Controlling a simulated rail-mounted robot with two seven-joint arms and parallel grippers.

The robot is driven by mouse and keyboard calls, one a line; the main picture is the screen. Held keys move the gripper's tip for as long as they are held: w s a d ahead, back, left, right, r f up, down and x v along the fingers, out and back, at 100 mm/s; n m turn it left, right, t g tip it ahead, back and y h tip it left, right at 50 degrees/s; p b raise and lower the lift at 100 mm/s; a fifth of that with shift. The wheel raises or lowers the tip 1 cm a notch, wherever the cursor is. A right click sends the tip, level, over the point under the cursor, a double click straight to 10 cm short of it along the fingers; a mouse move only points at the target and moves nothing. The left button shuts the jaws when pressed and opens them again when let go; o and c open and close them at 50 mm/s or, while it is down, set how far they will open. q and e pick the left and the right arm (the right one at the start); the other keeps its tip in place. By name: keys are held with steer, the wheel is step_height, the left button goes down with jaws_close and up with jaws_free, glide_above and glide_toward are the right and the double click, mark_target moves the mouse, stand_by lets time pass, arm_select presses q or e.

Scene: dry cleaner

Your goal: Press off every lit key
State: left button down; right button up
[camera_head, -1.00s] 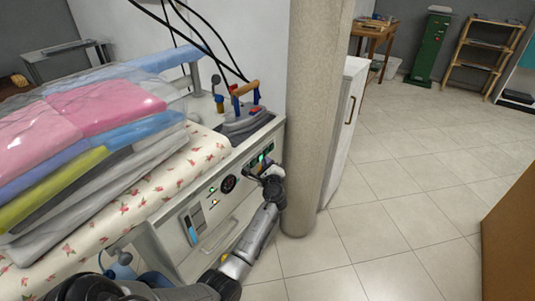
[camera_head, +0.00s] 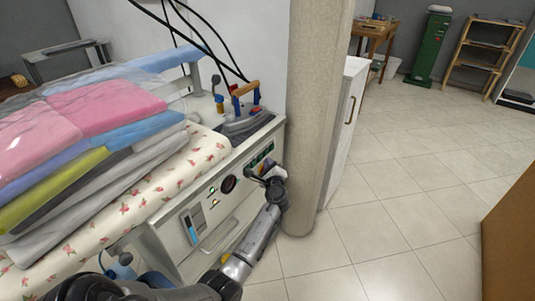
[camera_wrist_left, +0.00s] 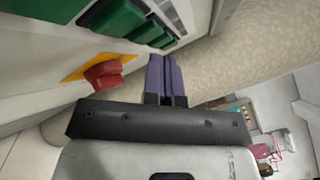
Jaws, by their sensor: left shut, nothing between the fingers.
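The press's front panel (camera_head: 195,215) carries a row of green keys (camera_head: 262,155) near its right end. In the left wrist view green keys (camera_wrist_left: 118,18) run along the top left; they look dark green, with no clear glow. A red knob on a yellow plate (camera_wrist_left: 103,73) sits below them. My left gripper (camera_head: 261,170) is at the right end of the panel, just below the key row. Its purple fingers (camera_wrist_left: 167,78) are shut and empty, close to the keys; whether they touch is unclear. My right gripper is not in view.
An iron (camera_head: 245,115) stands on top behind the keys. A round column (camera_head: 313,120) is close on the right of my left gripper. Wrapped folded clothes (camera_head: 90,120) lie on the flowered board at left.

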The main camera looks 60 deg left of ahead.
arm_select(q)
steer(key=w+d, duration=0.1)
steer(key=d, duration=0.2)
steer(key=w+d, duration=0.1)
steer(key=d, duration=0.1)
steer(key=shift+w+d, duration=0.2)
steer(key=shift+w, duration=0.1)
steer(key=s+d+f+n+h, duration=0.75)
steer(key=s+d+f, duration=0.55)
steer(key=s+d, duration=0.35)
steer(key=s+d+n+g+h, duration=0.2)
steer(key=s+d+h, duration=0.8)
steer(key=s+d, duration=0.7)
steer(key=d, duration=0.4)
steer(key=shift+d+f+n+g, duration=0.2)
steer(key=shift+f+n+g, duration=0.15)
steer(key=shift+g, duration=0.05)
steer(key=shift+s, duration=0.1)
